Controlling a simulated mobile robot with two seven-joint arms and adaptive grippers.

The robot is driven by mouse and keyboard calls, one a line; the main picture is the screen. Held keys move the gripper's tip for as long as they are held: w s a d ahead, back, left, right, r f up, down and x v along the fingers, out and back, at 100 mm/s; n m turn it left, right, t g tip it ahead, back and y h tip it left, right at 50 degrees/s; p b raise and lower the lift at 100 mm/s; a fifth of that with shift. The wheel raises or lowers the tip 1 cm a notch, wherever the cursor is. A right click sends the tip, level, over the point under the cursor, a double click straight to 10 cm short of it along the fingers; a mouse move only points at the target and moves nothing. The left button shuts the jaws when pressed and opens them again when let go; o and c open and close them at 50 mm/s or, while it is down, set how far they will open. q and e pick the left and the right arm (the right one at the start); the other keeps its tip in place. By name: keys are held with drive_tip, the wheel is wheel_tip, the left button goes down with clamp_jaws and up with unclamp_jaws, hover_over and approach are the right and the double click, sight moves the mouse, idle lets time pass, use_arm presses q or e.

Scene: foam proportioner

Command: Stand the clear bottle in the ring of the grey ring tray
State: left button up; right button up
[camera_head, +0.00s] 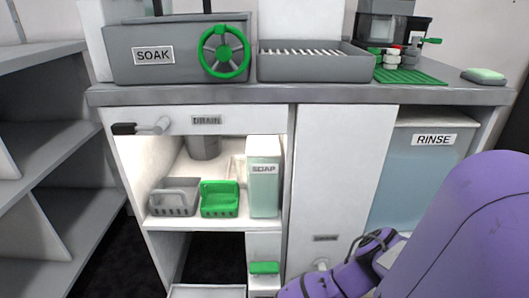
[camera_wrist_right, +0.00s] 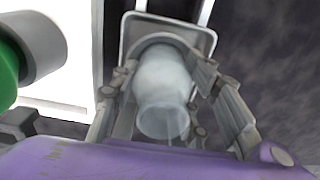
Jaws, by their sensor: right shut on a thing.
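The clear bottle (camera_wrist_right: 163,88) is in the right wrist view, pale and translucent, its open mouth toward the camera. My right gripper (camera_wrist_right: 165,80) has its fingers on both sides of the bottle and is shut on it. Beyond the bottle is the grey ring tray (camera_wrist_right: 207,42), a squarish plate with rounded corners; a curved rim shows around the bottle's far end. I cannot tell whether the bottle rests in the ring or is above it. In the head view my right gripper (camera_head: 372,243) shows only partly, and the bottle and tray are hidden. My left gripper is not in view.
The open cabinet holds a grey basket (camera_head: 175,198), a green basket (camera_head: 220,199) and a soap container (camera_head: 264,180). The counter (camera_head: 300,94) carries the soak basin (camera_head: 155,55). In the wrist view, a grey cylinder (camera_wrist_right: 38,45) with a green part is at left.

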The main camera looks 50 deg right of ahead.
drive_tip(key=o, duration=1.1)
drive_tip(key=shift+s+a+f, duration=0.2)
drive_tip(key=shift+s+f, duration=0.05)
drive_tip(key=shift+f, duration=0.1)
drive_tip(key=shift+o, duration=1.2)
drive_tip(key=shift+f, duration=0.15)
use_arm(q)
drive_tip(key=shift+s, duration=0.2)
use_arm(e)
drive_tip(key=shift+s, duration=0.1)
drive_tip(key=r+p, duration=0.1)
drive_tip(key=r, duration=0.2)
drive_tip(key=r+p, duration=0.2)
drive_tip(key=r, duration=0.1)
drive_tip(key=r+p, duration=0.1)
drive_tip(key=r, duration=0.2)
drive_tip(key=shift+w+p, duration=0.25)
drive_tip(key=shift+p, duration=0.05)
use_arm(q)
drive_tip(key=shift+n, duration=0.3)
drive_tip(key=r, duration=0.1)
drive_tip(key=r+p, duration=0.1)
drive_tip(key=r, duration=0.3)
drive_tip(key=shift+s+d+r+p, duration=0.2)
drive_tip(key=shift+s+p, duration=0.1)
drive_tip(key=shift+p, duration=0.1)
use_arm(e)
wheel_tip(320, 180, up, 5)
drive_tip(key=shift+f, duration=0.2)
